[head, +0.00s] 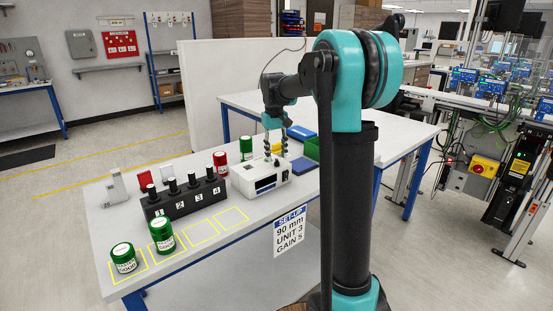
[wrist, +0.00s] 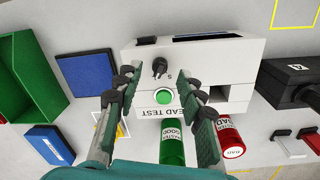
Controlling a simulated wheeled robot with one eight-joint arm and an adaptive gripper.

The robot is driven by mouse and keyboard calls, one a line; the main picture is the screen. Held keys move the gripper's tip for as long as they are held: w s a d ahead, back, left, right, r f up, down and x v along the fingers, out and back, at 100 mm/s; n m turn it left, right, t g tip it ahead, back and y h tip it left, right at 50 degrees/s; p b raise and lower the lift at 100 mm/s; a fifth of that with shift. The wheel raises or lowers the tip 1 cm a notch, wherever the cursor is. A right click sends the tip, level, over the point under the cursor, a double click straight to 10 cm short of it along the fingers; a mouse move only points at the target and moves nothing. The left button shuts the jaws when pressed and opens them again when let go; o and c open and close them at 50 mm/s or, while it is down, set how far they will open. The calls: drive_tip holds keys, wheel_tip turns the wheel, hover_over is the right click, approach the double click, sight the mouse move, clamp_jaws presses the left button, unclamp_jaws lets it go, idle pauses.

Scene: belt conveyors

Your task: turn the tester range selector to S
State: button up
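The white tester (head: 262,178) stands on the table, with a dark display on its front. In the wrist view the tester (wrist: 205,65) lies ahead of my gripper. Its small black range selector (wrist: 159,67) stands on the top face; a letter S is printed close beside it. I cannot tell which mark the selector points to. A green button (wrist: 163,97) sits just nearer to me. My gripper (wrist: 161,81) is open, its two fingers either side of the button and selector, with nothing between them. In the head view my gripper (head: 275,150) hangs over the tester.
A green can (wrist: 172,145) and a red can (wrist: 232,135) stand close to the tester. A set-up sign (head: 290,232) hangs at the table front.

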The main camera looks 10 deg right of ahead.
sight(277, 162)
drive_tip(key=shift+f, duration=1.25)
drive_tip(key=shift+c, duration=0.4)
clamp_jaws()
